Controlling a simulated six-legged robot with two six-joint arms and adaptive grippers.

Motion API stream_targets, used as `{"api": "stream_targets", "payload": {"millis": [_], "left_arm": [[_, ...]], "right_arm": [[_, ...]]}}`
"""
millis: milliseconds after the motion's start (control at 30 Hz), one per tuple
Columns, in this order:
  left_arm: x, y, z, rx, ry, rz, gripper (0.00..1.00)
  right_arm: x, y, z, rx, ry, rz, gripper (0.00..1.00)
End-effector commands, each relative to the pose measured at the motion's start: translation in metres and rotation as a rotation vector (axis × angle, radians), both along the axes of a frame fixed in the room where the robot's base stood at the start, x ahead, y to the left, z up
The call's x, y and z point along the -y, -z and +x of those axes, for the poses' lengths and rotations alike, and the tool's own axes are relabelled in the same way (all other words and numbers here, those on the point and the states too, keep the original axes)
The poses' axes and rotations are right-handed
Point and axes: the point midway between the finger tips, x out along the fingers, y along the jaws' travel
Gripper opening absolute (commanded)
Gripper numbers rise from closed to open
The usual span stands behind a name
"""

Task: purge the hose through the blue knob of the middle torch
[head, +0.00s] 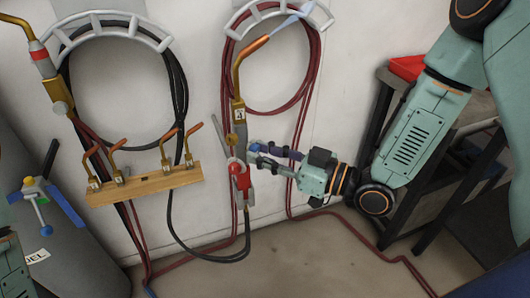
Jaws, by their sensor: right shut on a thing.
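The middle torch (238,112) hangs upright on the wall, with a brass body, a copper neck tilted up to the right and a small marked tag. Its blue knob (254,147) sits on the right side of its lower body. My right gripper (258,153) reaches in from the right and is shut on the blue knob; its fingers partly hide the knob. A red fitting or clamp (240,178) is just below the torch body. Dark red hose (318,70) loops over the hanger behind the torch. My left gripper is not in view; only part of my left arm shows.
Another torch (55,88) hangs at the left by a black hose coil. A wooden rack (145,187) holds several copper tips. A grey cylinder (75,255) stands lower left. A dark shelf (390,160) with a red tray (405,67) is at right. Hoses run along the floor.

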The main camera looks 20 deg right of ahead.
Motion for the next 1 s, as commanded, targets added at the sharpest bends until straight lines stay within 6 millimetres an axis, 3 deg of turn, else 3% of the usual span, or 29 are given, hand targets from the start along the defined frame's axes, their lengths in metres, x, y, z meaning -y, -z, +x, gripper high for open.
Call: {"api": "stream_targets", "payload": {"millis": [467, 1000], "left_arm": [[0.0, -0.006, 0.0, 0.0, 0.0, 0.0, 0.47], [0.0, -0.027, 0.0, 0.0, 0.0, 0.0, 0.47]], "right_arm": [[0.0, -0.003, 0.001, -0.075, 0.0, 0.076, 0.0], [0.0, -0.004, 0.0, -0.432, 0.0, 0.404, 0.0]]}}
